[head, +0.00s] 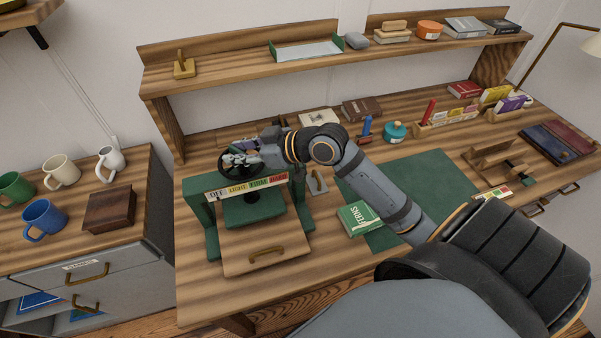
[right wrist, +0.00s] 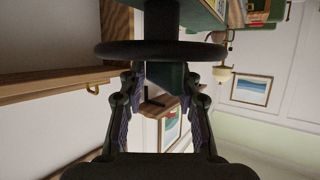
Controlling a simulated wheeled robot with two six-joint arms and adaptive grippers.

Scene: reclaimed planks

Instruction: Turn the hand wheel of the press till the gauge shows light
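The green press (head: 201,215) stands at the left of the workbench. Its gauge strip (head: 247,187) reads OFF, LIGHT, FIRM and a red last field; I cannot make out a pointer. The dark hand wheel (head: 225,168) sits on top, partly hidden by my right gripper (head: 243,158). In the right wrist view the wheel (right wrist: 115,49) lies across the top of the picture on a dark post. My right gripper (right wrist: 163,74) has its fingers apart, with the tips close to the rim; I cannot tell whether they touch it. My left gripper is out of view.
A wooden board with a handle (head: 265,250) lies at the press's foot. A shelf (head: 225,75) runs above the bench. Mugs and a wooden box (head: 109,210) stand on the left cabinet.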

